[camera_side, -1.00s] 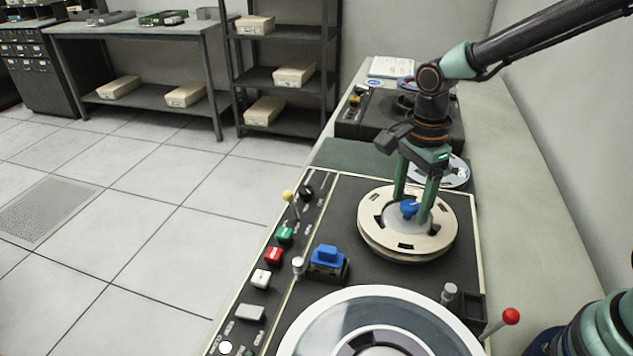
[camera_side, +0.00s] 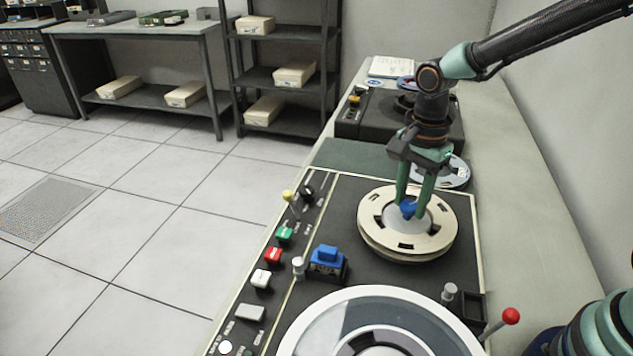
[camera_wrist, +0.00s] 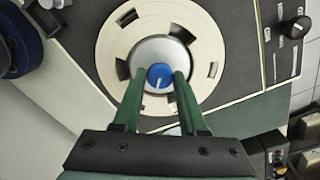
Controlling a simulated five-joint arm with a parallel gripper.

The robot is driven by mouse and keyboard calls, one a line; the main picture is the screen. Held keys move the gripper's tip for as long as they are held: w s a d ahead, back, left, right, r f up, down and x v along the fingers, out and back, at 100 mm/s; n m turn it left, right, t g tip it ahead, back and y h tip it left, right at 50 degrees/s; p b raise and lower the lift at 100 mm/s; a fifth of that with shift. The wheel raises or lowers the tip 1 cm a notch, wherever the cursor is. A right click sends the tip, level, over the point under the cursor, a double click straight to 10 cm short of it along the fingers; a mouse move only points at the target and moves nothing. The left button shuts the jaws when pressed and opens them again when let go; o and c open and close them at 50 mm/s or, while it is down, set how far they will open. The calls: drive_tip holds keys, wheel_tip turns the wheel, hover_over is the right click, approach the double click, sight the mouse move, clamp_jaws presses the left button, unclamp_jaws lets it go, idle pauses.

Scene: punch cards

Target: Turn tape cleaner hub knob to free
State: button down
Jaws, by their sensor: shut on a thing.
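The blue hub knob (camera_side: 408,208) sits at the centre of the cream reel (camera_side: 372,236) on the dark deck. In the wrist view the knob (camera_wrist: 160,77) is round with a pale pointer line running down and slightly left, over a silver hub (camera_wrist: 160,51). My gripper (camera_side: 409,207) comes down from above, its green fingers shut on the knob from two sides. In the wrist view the fingertips of my gripper (camera_wrist: 159,80) flank the knob. The fingers partly hide the knob in the side view. I cannot read any label around it.
A large clear-and-white reel (camera_side: 300,335) lies at the front of the deck. A blue block (camera_side: 327,256), coloured buttons, a yellow-tipped lever (camera_side: 288,196) and a red-ball lever (camera_side: 511,316) stand around. Another reel (camera_side: 455,172) lies behind on the green mat (camera_side: 350,158).

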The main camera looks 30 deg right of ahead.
sight(410, 205)
drive_tip(key=n, duration=0.5)
drive_tip(key=shift+n, duration=0.3)
drive_tip(key=n, duration=0.5)
drive_tip(key=shift+n, duration=0.3)
drive_tip(key=shift+c, duration=2.2)
unclamp_jaws()
drive_tip(key=shift+r, duration=0.15)
wheel_tip(410, 205, up, 12)
